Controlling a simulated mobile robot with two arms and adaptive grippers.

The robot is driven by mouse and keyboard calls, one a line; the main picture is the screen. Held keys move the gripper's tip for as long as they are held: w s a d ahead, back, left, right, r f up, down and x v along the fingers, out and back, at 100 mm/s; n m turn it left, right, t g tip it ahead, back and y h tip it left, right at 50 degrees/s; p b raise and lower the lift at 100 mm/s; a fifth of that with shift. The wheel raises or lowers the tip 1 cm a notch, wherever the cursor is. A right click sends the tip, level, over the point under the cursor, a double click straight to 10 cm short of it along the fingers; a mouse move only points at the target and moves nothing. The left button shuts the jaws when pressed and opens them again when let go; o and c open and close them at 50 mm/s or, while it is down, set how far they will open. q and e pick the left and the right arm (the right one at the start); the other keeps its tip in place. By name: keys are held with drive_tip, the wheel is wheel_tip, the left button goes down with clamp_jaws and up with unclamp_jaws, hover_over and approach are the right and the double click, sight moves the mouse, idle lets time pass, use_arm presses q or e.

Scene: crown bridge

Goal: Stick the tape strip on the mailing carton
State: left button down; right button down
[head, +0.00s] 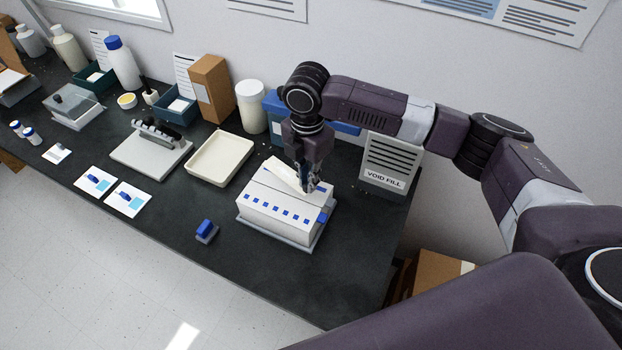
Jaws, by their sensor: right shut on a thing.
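A white box with a row of blue squares along its front edge, which I take for the mailing carton (272,219), stands on a grey base at the right part of the bench. My right gripper (309,187) is over the right part of its top, shut and pointing down. A pale strip, seemingly the tape strip (287,176), lies at a slant over the top and runs to the fingers. The fingers hide its right end, and I cannot tell whether it touches the top along its length. My left gripper is not in view.
A small blue block (206,228) lies left of the box. A cream tray (221,158), a white jar (251,105) and a VOID FILL box (388,163) stand around it. Bare dark bench (290,280) lies in front. My right arm spans the right side.

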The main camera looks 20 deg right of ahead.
drive_tip(key=shift+w+d+f+n+p, duration=0.1)
drive_tip(key=shift+w+f+n+p, duration=0.2)
drive_tip(key=shift+n, duration=0.5)
drive_tip(key=shift+w+d+f+n+p, duration=0.15)
drive_tip(key=shift+w+n, duration=0.25)
drive_tip(key=shift+n, duration=0.4)
drive_tip(key=shift+a, duration=0.1)
drive_tip(key=shift+r+p, duration=0.15)
drive_tip(key=shift+p, duration=0.35)
wheel_tip(320, 180, down, 6)
drive_tip(key=b, duration=0.2)
drive_tip(key=shift+b, duration=0.4)
drive_tip(key=shift+p, duration=0.4)
drive_tip(key=shift+f+p, duration=0.35)
drive_tip(key=shift+f, duration=0.05)
idle(0.7)
idle(0.4)
